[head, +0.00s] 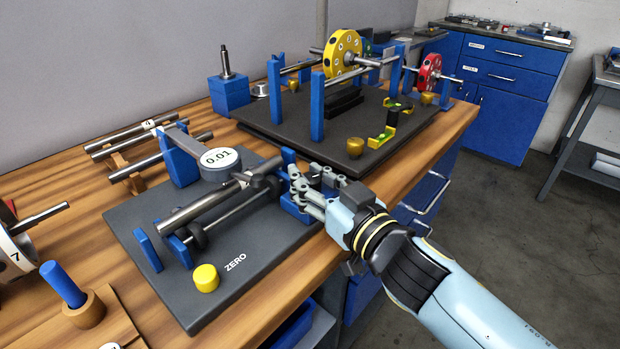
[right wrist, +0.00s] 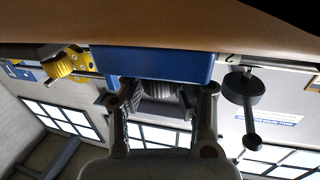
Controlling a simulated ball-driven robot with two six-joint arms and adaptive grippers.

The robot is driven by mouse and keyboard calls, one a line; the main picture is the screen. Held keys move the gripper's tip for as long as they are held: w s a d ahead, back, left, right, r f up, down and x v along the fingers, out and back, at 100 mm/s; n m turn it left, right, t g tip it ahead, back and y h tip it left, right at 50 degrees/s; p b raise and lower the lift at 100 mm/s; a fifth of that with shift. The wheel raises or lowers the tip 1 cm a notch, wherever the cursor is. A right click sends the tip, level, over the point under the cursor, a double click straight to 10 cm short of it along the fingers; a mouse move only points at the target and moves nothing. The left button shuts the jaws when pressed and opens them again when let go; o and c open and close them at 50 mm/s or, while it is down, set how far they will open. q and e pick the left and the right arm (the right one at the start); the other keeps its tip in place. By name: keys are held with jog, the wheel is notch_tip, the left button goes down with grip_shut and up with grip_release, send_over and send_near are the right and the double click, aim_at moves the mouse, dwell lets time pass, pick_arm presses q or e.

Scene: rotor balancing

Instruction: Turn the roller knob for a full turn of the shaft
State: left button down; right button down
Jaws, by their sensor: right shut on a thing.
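My right gripper (head: 308,188) is at the right end of the roller stand on the dark grey plate (head: 140,220). Its fingers close around the roller knob, which they hide in the head view. In the right wrist view a grey ridged knob (right wrist: 158,89) sits between the two fingers of the gripper (right wrist: 160,112), just below a blue block (right wrist: 150,63). A thick steel shaft (head: 200,205) lies along the stand above a thinner roller rod (head: 228,217). My left gripper is not in view.
A round grey gauge marked 0.01 (head: 219,158) stands over the shaft. A yellow ZERO button (head: 206,278) is at the plate's front. Steel rods (head: 140,132) lie on a rack at left.

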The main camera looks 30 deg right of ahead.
jog(key=shift+s+f, duration=0.1)
jog(key=shift+f, duration=0.05)
jog(key=c, duration=0.9)
grip_release()
jog(key=shift+s, duration=0.1)
jog(key=shift+c, duration=0.2)
jog(key=s+d, duration=0.1)
jog(key=s, duration=1)
jog(key=shift+s, duration=0.4)
jog(key=shift+d, duration=0.15)
